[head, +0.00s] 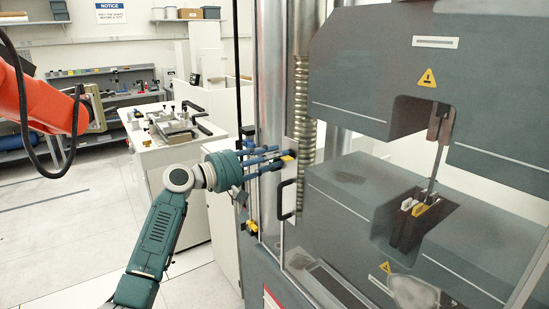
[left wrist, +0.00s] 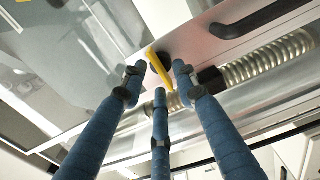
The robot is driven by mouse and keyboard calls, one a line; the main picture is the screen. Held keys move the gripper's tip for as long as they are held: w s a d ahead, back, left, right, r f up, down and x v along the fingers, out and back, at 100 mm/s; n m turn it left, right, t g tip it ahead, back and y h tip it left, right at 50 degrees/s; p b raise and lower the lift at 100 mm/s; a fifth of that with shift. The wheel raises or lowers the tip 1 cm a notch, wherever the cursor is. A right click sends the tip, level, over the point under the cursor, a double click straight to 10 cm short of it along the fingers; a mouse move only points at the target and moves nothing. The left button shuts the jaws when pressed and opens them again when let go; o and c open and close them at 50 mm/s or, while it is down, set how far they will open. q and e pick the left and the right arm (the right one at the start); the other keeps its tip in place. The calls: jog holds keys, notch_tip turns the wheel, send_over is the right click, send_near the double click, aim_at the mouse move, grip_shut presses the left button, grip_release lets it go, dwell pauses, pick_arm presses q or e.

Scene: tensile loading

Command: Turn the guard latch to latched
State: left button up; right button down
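The guard latch is a yellow lever on a black round knob; it shows in the left wrist view (left wrist: 158,68) and in the head view (head: 288,158). It sits on the metal edge plate of the guard door, above a black door handle (head: 286,199). My left gripper (head: 274,160) has blue fingers that point at the latch. In the left wrist view its fingertips (left wrist: 158,78) are spread apart around the yellow lever, with no clear grip on it. Whether any finger touches the lever cannot be told. My right gripper is not in view.
The grey testing machine (head: 360,60) fills the right side, with a specimen area in its middle. A ribbed metal column (head: 302,120) stands close behind the latch. A white bench with fixtures (head: 160,145) stands behind my left arm. An orange arm (head: 40,100) hangs at upper left.

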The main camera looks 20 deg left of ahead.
pick_arm(q)
jog(key=v, duration=1.2)
dwell(0.3)
